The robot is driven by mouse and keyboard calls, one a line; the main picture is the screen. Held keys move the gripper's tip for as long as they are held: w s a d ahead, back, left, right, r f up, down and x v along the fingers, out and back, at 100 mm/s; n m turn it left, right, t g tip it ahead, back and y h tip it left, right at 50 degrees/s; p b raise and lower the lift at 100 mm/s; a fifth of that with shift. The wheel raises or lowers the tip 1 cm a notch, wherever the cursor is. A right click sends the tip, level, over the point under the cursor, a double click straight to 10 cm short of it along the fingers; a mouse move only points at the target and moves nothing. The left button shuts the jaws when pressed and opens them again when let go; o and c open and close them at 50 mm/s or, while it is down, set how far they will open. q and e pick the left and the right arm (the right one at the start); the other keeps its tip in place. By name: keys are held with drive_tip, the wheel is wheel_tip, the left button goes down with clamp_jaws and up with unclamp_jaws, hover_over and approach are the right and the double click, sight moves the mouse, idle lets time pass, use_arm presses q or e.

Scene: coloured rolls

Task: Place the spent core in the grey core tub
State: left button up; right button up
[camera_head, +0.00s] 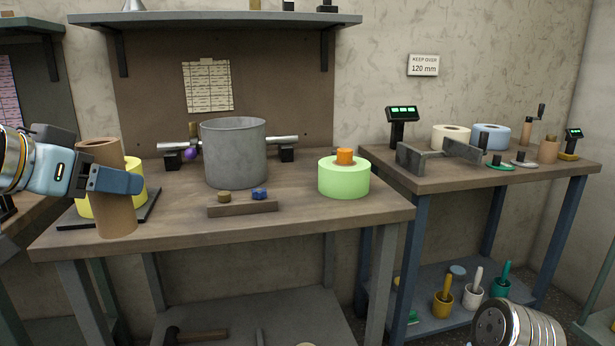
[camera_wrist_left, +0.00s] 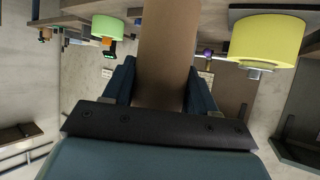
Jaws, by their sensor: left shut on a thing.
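The spent core, a brown cardboard tube (camera_head: 114,217), is held upright by my left gripper (camera_head: 115,181) at the left end of the bench. Its lower end overlaps the bench top's front part in the head view; I cannot tell whether it touches. In the left wrist view the core (camera_wrist_left: 167,55) is between the two fingers (camera_wrist_left: 160,85). The grey core tub (camera_head: 235,155) stands on the middle of the bench, to the right of my left gripper and apart from it. Its inside bottom is hidden. No right gripper shows.
A yellow roll (camera_head: 134,172) on a dark plate stands behind the core. A green roll (camera_head: 344,180) with an orange plug (camera_head: 344,156) is right of the tub. A low wooden block (camera_head: 243,209) with small knobs lies before the tub. A metal bar (camera_head: 283,142) runs behind it.

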use_arm(q)
drive_tip(key=w+d+f, duration=0.2)
drive_tip(key=w+f, duration=0.1)
drive_tip(key=f, duration=1.1)
drive_tip(key=w+d+f, duration=0.2)
drive_tip(key=w+f, duration=0.2)
drive_tip(key=f, duration=1)
drive_tip(key=w+d+f, duration=0.1)
drive_tip(key=w+f, duration=0.2)
drive_tip(key=f, duration=1.1)
drive_tip(key=shift+w+d+n+y, duration=0.2)
drive_tip(key=shift+d+n+y, duration=0.1)
drive_tip(key=shift+d+n, duration=0.1)
drive_tip(key=shift+f, duration=0.1)
drive_tip(key=shift+r, duration=0.4)
